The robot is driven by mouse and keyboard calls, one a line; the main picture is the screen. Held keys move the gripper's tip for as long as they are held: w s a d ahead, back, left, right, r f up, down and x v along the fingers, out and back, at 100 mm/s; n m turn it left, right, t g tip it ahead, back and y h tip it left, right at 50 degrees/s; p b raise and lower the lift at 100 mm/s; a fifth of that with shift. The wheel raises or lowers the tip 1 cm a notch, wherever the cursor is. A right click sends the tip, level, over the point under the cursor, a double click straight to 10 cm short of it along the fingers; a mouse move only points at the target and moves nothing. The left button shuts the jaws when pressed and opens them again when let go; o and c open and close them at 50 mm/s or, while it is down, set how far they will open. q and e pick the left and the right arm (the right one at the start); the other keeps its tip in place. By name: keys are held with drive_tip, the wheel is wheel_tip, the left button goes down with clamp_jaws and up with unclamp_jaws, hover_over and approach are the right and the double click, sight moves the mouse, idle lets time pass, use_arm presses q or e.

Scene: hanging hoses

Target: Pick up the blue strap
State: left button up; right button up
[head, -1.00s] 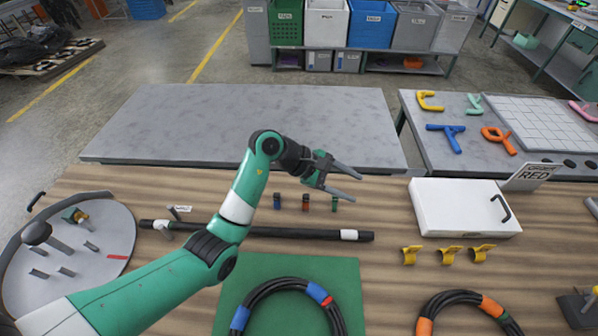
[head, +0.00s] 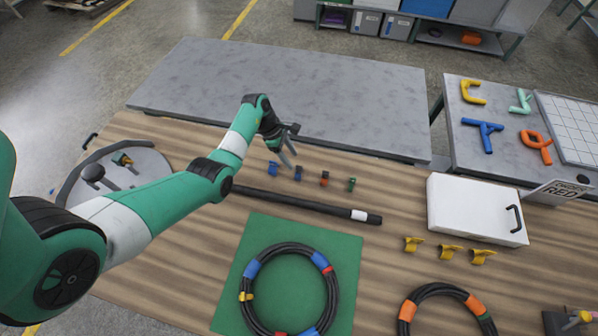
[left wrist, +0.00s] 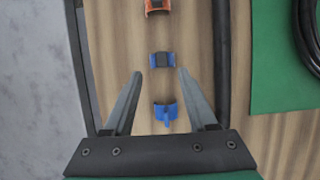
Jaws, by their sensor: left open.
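A bright blue strap (head: 272,168), a small curved piece with a tab, lies on the wooden table. It also shows in the left wrist view (left wrist: 166,112), between my open fingers, and nothing grips it. A second, darker blue piece (head: 298,173) lies beside it to the right; in the left wrist view this piece (left wrist: 162,60) is just beyond my fingertips. My left gripper (head: 292,160) points down over the table close to both blue pieces. Its height above them is hard to tell. My right gripper is not in view.
An orange piece (head: 324,179) and a green piece (head: 351,184) continue the row. A black bar (head: 300,203) lies in front of it. A coiled hose (head: 332,290) rests on a green mat (head: 347,247). A white box (head: 470,208) and yellow clips (head: 450,252) are right.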

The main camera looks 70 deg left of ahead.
sight(298, 167)
use_arm(q)
drive_tip(key=x, duration=0.1)
drive_tip(key=b+x, duration=0.1)
drive_tip(key=x, duration=0.1)
drive_tip(key=b+x, duration=0.1)
drive_tip(key=x, duration=0.1)
drive_tip(key=shift+w+d, duration=0.2)
drive_tip(key=shift+d, duration=0.1)
clamp_jaws()
